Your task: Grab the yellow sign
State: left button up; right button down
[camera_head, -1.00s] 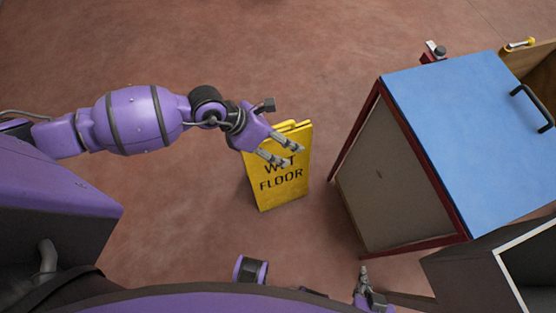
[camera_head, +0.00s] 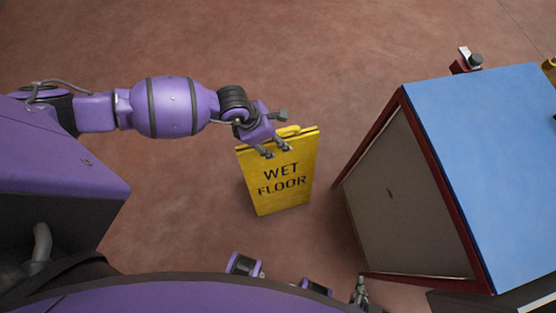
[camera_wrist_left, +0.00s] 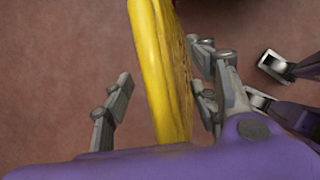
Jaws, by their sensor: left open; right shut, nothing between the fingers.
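The yellow sign (camera_head: 284,180) stands on the floor, with "WET FLOOR" in black on its front. My left gripper (camera_head: 275,149) is at the sign's top edge, fingers pointing down. In the left wrist view, the sign (camera_wrist_left: 161,70) lies between the open fingers of my left gripper (camera_wrist_left: 162,95). A gap shows on the left finger's side; the right finger is close to the sign, and I cannot tell if it touches. My right gripper (camera_head: 360,291) is low at the bottom of the head view, shut and empty, away from the sign.
A blue-topped cabinet (camera_head: 490,150) with dark red edges stands to the right of the sign, with a strip of floor between. A dark grey item is at the lower right corner. The reddish floor (camera_head: 330,60) is clear behind the sign and to its left.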

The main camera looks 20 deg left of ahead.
pick_arm(q)
jog(key=shift+x, duration=0.75)
grip_shut()
jog(key=shift+w+r, duration=0.1)
jog(key=shift+w, duration=0.05)
